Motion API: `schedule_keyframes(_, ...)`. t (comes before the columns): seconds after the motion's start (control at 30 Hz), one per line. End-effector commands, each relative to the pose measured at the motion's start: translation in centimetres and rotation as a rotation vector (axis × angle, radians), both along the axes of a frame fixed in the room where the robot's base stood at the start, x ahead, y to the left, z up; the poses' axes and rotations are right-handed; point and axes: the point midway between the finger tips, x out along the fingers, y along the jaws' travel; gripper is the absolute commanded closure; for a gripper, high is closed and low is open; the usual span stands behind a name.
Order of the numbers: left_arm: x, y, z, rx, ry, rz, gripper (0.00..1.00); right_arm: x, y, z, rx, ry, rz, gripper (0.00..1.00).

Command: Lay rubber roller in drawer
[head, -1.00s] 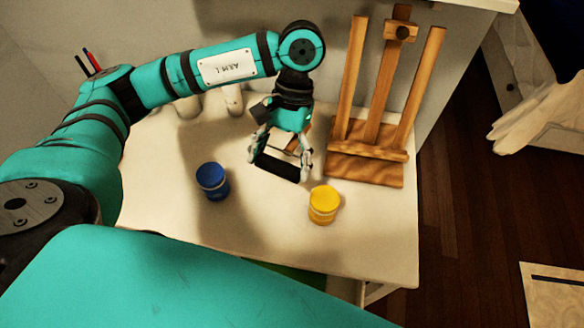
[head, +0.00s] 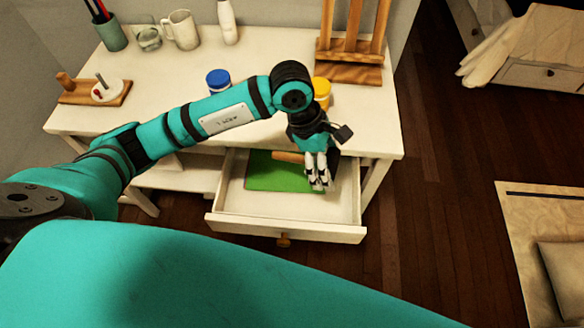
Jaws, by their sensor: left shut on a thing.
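The white drawer (head: 285,229) of the desk is pulled open, with a flat green sheet (head: 268,180) lying in it. My left gripper (head: 318,184) points down over the right part of the open drawer. It is shut on the rubber roller, which is mostly hidden behind the fingers. A light brown wooden piece, apparently the roller's handle (head: 288,157), shows to the left of the gripper. I cannot tell whether the roller touches the green sheet. My right gripper is out of view.
On the white desk top (head: 150,85) stand a blue jar (head: 218,80), a yellow-lidded jar (head: 321,91), a wooden easel (head: 350,45), a mug (head: 181,30), a glass and a pen cup. A small wooden stand (head: 95,92) is at left. The drawer's left part is free.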

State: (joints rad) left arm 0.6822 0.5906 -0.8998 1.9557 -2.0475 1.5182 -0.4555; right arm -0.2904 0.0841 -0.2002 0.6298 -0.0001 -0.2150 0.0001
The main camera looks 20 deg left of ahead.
Motion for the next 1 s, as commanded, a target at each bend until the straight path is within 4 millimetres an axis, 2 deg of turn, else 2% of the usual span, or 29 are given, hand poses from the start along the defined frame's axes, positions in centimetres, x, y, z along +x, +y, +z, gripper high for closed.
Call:
schedule_keyframes(0.1, 0.4, -1.0, -0.5, -0.001, 0.000, 0.132, 0.52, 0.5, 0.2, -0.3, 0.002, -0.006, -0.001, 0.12)
schedule_keyframes(0.2, 0.5, -1.2, -1.2, 0.001, 0.003, 0.188, 0.52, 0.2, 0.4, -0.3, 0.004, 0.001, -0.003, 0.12)
schedule_keyframes(0.5, 0.6, -1.2, -6.3, 0.003, 0.006, 0.202, 0.52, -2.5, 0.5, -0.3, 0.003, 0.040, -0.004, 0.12)
schedule_keyframes(0.67, 0.6, -1.3, -7.4, 0.003, 0.004, 0.200, 0.52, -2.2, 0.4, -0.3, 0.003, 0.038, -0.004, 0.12)
schedule_keyframes(0.9, 0.6, -1.2, -10.5, 0.003, 0.005, 0.200, 0.52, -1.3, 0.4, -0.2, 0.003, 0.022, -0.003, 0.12)
schedule_keyframes(1.0, 0.6, -1.2, -10.8, 0.003, 0.003, 0.199, 0.52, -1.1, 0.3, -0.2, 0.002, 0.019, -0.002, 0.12)
